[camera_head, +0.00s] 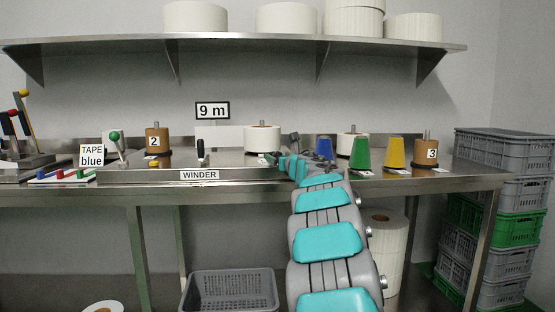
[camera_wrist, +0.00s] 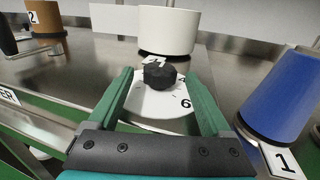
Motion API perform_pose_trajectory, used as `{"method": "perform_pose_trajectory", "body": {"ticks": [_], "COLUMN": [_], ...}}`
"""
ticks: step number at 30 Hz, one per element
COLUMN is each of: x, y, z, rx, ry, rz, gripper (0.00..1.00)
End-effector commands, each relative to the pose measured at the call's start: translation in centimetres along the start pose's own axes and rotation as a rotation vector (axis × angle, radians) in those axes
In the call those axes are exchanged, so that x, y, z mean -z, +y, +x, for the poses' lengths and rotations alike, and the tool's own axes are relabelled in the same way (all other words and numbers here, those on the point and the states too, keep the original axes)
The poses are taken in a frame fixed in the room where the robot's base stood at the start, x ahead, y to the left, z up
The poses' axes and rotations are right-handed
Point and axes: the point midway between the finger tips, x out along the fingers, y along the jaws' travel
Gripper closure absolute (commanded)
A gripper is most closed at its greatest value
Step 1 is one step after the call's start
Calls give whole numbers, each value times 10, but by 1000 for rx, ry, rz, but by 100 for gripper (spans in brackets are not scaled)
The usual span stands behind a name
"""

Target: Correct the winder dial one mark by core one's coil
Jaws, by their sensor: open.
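The winder dial is a white disc (camera_wrist: 160,103) with black numbers, 4 and 6 readable, and a dark knob (camera_wrist: 160,73) in its middle. My gripper (camera_wrist: 158,79) is open, its green fingers on either side of the knob in the wrist view, with a gap on both sides. In the head view my gripper (camera_head: 279,160) reaches over the bench, and the dial is mostly hidden. A white coil (camera_wrist: 168,31) stands just behind the dial; it also shows in the head view (camera_head: 262,140). I cannot read a number on its core. The WINDER label (camera_head: 199,175) is on the front edge.
A blue cone (camera_wrist: 273,97) stands close right of my gripper, with a card marked 1 (camera_wrist: 284,162). Green (camera_head: 360,153) and yellow (camera_head: 396,153) cones are further right. Brown cores 2 (camera_head: 153,142) and 3 (camera_head: 425,151) flank the bench. A sign reads 9 m (camera_head: 212,110).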

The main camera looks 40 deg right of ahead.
Motion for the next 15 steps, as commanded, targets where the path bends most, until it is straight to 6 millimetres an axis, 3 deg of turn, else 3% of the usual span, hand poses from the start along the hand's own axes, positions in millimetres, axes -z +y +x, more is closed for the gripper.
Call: {"method": "perform_pose_trajectory", "body": {"ticks": [9, 15], "x": [2, 0], "y": [0, 0], "z": [-41, -58], "rx": [1, 1], "ry": [-1, -2], "rz": [0, 1], "gripper": [17, 17]}}
